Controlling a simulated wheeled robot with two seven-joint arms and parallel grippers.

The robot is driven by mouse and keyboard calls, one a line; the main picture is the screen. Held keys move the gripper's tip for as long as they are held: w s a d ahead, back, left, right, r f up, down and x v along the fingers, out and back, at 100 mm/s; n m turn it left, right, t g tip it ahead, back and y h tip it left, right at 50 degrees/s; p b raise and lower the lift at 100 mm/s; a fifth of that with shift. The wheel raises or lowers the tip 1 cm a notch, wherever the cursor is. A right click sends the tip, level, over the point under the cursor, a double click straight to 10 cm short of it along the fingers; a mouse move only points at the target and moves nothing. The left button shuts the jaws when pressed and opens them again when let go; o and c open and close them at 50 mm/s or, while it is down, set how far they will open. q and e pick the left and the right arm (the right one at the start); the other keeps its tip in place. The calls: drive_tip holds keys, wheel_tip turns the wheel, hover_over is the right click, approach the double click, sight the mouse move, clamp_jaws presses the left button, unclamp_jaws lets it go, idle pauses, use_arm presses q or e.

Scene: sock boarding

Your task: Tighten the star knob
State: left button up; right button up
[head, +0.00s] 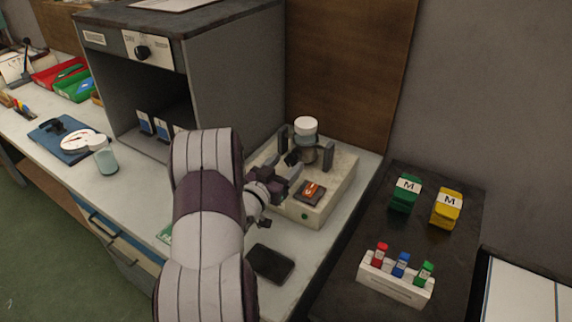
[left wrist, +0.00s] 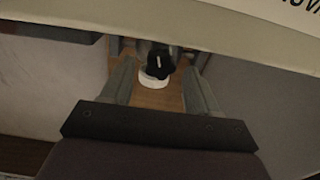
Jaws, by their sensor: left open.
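The star knob (left wrist: 160,61) is dark with a white mark; in the left wrist view it shows between my two fingers. In the head view the black knob (head: 292,157) sits on the front of the clamp on the cream device (head: 306,214). The clamp is around a jar with a white cap (head: 306,126). My left gripper (head: 288,178) is open just in front of the knob; it also shows in the left wrist view (left wrist: 162,78). I cannot tell whether its fingers touch the knob. My right gripper is not in view.
A dark flat pad (head: 270,263) lies in front of the device. A grey cabinet (head: 230,85) stands to its left. On the dark side table are green (head: 405,194) and yellow (head: 446,208) stacks marked M and a white vial rack (head: 395,282). A capped jar (head: 104,157) stands at left.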

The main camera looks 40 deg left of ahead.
use_arm(q)
drive_tip(key=shift+w, duration=0.4)
drive_tip(key=c, duration=1)
drive_tip(key=shift+f+m+b, duration=0.2)
drive_tip(key=shift+m+b, duration=0.4)
drive_tip(key=shift+b, duration=0.05)
drive_tip(key=shift+r, duration=0.2)
drive_tip(key=o, duration=1)
